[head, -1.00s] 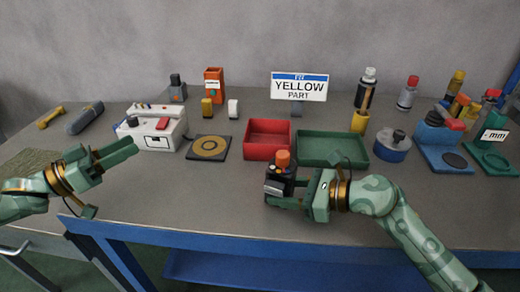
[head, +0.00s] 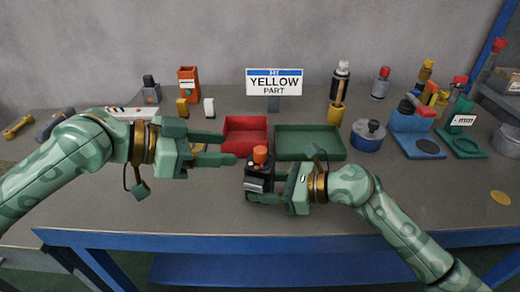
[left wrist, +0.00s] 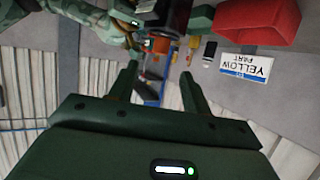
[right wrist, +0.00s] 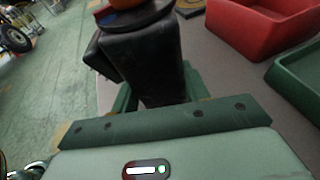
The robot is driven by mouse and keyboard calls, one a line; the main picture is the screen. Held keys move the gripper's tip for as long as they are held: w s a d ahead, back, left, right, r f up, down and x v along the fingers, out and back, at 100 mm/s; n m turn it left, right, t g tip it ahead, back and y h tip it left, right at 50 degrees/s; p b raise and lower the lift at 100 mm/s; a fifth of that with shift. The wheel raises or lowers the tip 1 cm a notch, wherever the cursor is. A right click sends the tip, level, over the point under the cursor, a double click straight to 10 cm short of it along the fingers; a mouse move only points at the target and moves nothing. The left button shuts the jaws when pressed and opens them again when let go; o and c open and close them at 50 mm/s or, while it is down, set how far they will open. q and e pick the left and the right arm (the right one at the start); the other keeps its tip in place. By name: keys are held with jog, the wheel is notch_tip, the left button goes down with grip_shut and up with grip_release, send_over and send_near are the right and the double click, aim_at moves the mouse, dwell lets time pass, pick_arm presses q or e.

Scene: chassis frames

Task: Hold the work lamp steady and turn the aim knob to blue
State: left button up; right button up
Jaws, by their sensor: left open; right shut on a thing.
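The work lamp (head: 260,180) is a small dark block with coloured dots and an orange knob (head: 260,154) on top. It is near the front of the bench. My right gripper (head: 266,190) is shut on its dark body, which fills the right wrist view (right wrist: 145,65). The lamp looks upright in the head view; whether its base touches the bench I cannot tell. My left gripper (head: 230,149) is open and empty, to the left of the knob and apart from it. Its fingers (left wrist: 158,75) point towards the lamp area in the left wrist view. No blue mark by the knob is clear.
A red tray (head: 245,147) and a green tray (head: 325,153) lie just behind the lamp. A sign reading YELLOW PART (head: 273,82) stands at the back. Bottles and a blue stand (head: 408,121) are at the right. The front bench right of my right arm is mostly clear.

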aim_at(254, 151)
pick_arm(q)
jog(key=x, duration=0.9)
jog(key=shift+w+d+f, duration=0.15)
jog(key=shift+d, duration=0.05)
jog(key=shift+c, duration=0.3)
jog(key=c, duration=0.9)
